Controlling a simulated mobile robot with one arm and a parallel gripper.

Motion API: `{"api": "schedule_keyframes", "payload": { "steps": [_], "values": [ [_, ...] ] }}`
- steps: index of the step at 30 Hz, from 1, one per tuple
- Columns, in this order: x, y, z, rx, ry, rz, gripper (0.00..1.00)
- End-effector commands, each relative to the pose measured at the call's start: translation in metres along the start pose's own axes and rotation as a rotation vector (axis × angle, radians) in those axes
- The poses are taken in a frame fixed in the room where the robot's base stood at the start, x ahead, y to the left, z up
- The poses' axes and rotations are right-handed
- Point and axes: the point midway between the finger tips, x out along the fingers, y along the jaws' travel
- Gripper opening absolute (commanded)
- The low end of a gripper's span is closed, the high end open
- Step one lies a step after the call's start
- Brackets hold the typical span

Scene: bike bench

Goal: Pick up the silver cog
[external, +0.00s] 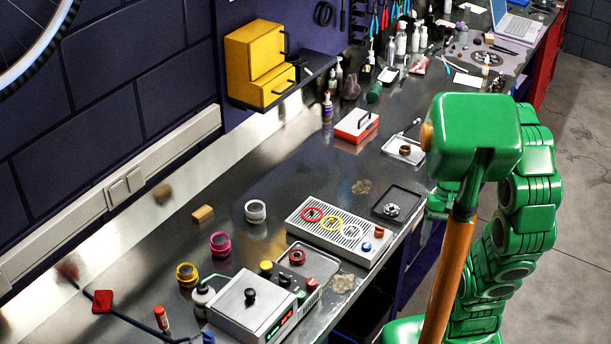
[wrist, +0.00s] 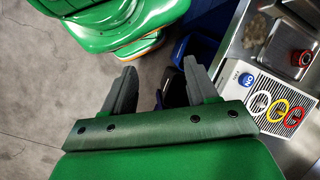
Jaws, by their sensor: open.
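A silver cog (external: 391,210) lies on a small dark square tray (external: 411,203) on the bench in the external view, right of the slotted panel. I cannot make it out in the wrist view. My gripper (wrist: 160,78) is open and empty in the wrist view, its two grey fingers spread over the floor just off the bench's front edge. In the external view my arm stands in front of the bench, right of the cog, and the fingers are mostly hidden behind it.
The slotted panel (external: 301,227) holds red, yellow and pale rings; it also shows in the wrist view (wrist: 303,95). A tray with a red cog (external: 297,257) and a grey box with knobs (external: 236,306) stand nearer. A red-and-white case (external: 356,125) stands farther back.

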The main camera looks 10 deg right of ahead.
Motion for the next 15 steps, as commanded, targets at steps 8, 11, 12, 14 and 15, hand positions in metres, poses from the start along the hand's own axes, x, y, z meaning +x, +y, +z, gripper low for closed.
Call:
{"api": "schedule_keyframes", "payload": {
  "steps": [8,11,12,14,15],
  "values": [
    [0.007,-0.021,-0.03,0.249,-0.093,-0.193,0.58],
    [0.01,-0.03,-0.043,0.333,-0.136,-0.272,0.58],
    [0.01,-0.033,-0.048,0.369,-0.153,-0.304,0.58],
    [0.011,-0.037,-0.057,0.421,-0.179,-0.351,0.58],
    [0.011,-0.04,-0.064,0.456,-0.195,-0.383,0.58]
  ]
}}
